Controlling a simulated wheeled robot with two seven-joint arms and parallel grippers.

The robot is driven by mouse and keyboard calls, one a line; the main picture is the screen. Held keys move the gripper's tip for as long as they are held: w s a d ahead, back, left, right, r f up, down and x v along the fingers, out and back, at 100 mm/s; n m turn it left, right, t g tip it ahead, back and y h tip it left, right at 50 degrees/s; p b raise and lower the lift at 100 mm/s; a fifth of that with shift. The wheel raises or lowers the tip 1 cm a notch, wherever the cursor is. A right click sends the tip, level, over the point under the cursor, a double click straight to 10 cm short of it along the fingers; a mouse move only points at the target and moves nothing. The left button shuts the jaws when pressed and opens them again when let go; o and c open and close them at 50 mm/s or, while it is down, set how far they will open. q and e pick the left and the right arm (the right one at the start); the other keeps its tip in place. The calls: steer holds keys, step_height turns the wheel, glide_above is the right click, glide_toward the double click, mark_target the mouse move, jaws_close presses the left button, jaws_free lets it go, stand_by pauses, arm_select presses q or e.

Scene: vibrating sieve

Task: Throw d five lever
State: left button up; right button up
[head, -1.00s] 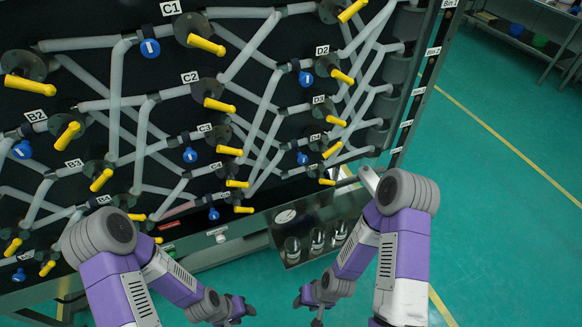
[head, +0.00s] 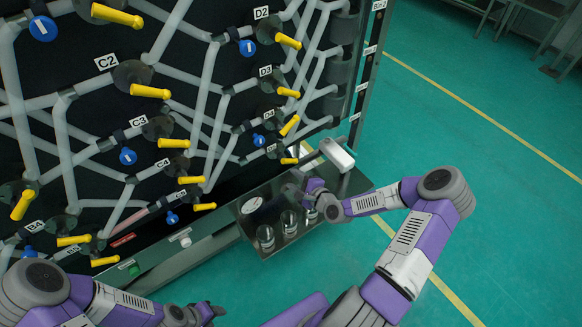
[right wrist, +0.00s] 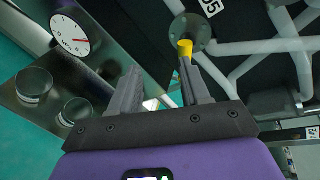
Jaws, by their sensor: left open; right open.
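The D5 lever (head: 289,161) is a short yellow handle at the bottom of the right-hand lever column on the black panel. It points roughly sideways in the head view. My right gripper (head: 292,184) is just below it, over the metal shelf. The lever appears beyond the fingertips; contact cannot be told. My left gripper (head: 215,312) is low at the bottom of the head view, away from the panel, with nothing visible in it.
Other yellow levers, such as the D4 lever (head: 290,125) above, and blue valves (head: 172,217) crowd the panel among grey pipes. A metal shelf (head: 245,228) with a dial and glass jars (head: 265,237) lies below. A white box-shaped part (head: 337,154) is right of D5.

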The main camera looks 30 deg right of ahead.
mark_target(290, 163)
steer(key=shift+m+t+h, duration=0.4)
steer(key=shift+m+t, duration=0.1)
steer(key=shift+m, duration=0.2)
steer(key=w+d, duration=0.1)
steer(key=w, duration=0.1)
steer(key=w+b, duration=0.1)
steer(key=w, duration=0.2)
steer(key=w+d+b, duration=0.1)
steer(key=w, duration=0.1)
steer(key=shift+w+d+f, duration=0.15)
steer(key=shift+w+d, duration=0.1)
steer(key=shift+d, duration=0.05)
steer(key=shift+s+f, duration=0.1)
jaws_close()
